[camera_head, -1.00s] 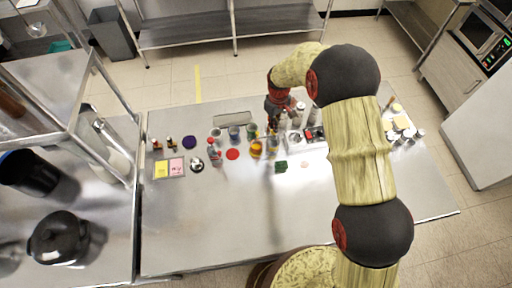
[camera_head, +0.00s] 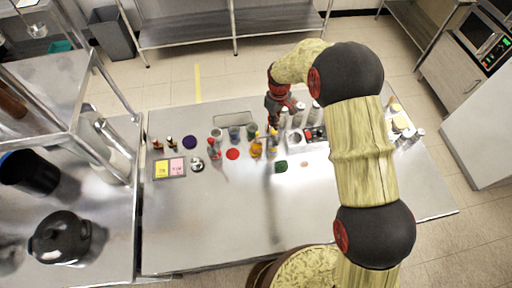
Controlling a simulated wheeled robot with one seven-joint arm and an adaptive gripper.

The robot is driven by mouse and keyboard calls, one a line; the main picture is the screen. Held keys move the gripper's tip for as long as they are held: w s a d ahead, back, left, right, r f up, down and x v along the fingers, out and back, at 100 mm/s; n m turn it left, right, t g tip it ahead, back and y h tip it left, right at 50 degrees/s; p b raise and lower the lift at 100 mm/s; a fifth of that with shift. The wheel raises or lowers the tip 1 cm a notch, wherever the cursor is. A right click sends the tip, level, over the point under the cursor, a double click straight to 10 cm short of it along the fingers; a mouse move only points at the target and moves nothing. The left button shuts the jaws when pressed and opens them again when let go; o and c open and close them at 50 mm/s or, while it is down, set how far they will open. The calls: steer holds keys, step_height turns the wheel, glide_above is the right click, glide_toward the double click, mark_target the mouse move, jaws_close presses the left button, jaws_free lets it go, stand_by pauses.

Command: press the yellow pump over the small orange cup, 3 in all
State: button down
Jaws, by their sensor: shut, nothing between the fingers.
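The small orange cup (camera_head: 256,150) stands on the steel counter, just left of and in front of my gripper. A yellow pump top (camera_head: 273,131) shows close to the right of the cup, on a bottle whose body is partly hard to make out. My gripper (camera_head: 273,122) points down at the pump from behind it. It is shut and empty. At this size I cannot tell whether the fingertips touch the pump top, nor whether anything is in the cup.
A red disc (camera_head: 233,154) lies left of the cup and a green pad (camera_head: 281,167) in front. The counter's front (camera_head: 215,220) is clear.

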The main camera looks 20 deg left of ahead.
step_height(320, 180, up, 5)
steer(key=shift+f+p, duration=0.15)
steer(key=shift+p, duration=0.6)
steer(key=s+d+r+m+t+b, duration=0.2)
steer(key=s+d+r+m+b, duration=0.2)
steer(key=s+d+b, duration=0.8)
steer(key=s+d+r+m+t+b, duration=0.3)
steer(key=s+d+m+b, duration=0.4)
steer(key=s+d+b, duration=0.5)
steer(key=shift+s+d+r+t, duration=0.3)
steer(key=shift+s+d+r, duration=0.35)
steer(key=shift+s+d, duration=2.35)
steer(key=shift+s+a, duration=0.4)
steer(key=shift+s, duration=0.05)
